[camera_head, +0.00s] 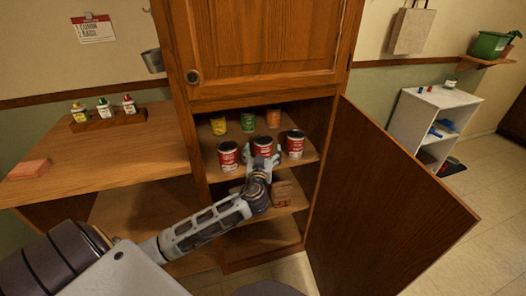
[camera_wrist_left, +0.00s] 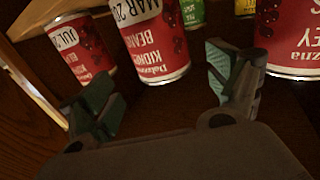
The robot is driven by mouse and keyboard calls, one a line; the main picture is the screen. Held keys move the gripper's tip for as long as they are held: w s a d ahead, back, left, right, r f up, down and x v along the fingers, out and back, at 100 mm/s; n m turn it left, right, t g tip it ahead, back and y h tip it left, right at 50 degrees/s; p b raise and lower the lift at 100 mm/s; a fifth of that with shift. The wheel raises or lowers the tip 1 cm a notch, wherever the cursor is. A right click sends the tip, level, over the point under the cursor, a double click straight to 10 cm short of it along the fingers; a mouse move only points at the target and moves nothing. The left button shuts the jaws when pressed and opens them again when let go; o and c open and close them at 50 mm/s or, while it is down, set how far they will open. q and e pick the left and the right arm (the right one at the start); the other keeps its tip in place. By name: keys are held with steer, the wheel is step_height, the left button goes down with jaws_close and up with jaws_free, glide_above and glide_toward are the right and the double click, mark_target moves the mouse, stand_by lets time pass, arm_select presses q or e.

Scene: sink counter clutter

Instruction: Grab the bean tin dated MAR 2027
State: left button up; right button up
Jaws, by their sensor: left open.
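Three red tins stand in a row on the cabinet shelf. The middle tin (camera_head: 262,145) has a label starting "MAR 20" and "KIDNEY BEANS" in the left wrist view (camera_wrist_left: 155,42); the rest of its date is cut off. The right tin (camera_head: 295,144) appears as the "JUL 20" tin at the left of that inverted wrist view (camera_wrist_left: 85,52). The left tin (camera_head: 228,156) has its date out of sight. My left gripper (camera_head: 262,160) is open in front of the middle tin, which shows between its spread fingers. My right gripper is not seen.
Yellow (camera_head: 218,123), green (camera_head: 248,121) and orange (camera_head: 273,118) tins stand behind. A brown item (camera_head: 281,193) sits on the lower shelf. The open cabinet door (camera_head: 385,200) bounds the right side. A counter (camera_head: 130,150) with a bottle rack (camera_head: 105,118) is at left.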

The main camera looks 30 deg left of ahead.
mark_target(263, 142)
arm_select(q)
steer(key=shift+w+a, duration=0.15)
steer(key=shift+w, duration=0.15)
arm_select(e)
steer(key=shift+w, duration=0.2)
arm_select(q)
steer(key=shift+x, duration=2.05)
steer(key=shift+w+a, duration=0.35)
steer(key=shift+w, duration=0.1)
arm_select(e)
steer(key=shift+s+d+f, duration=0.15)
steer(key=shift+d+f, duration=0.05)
arm_select(q)
steer(key=shift+c, duration=0.5)
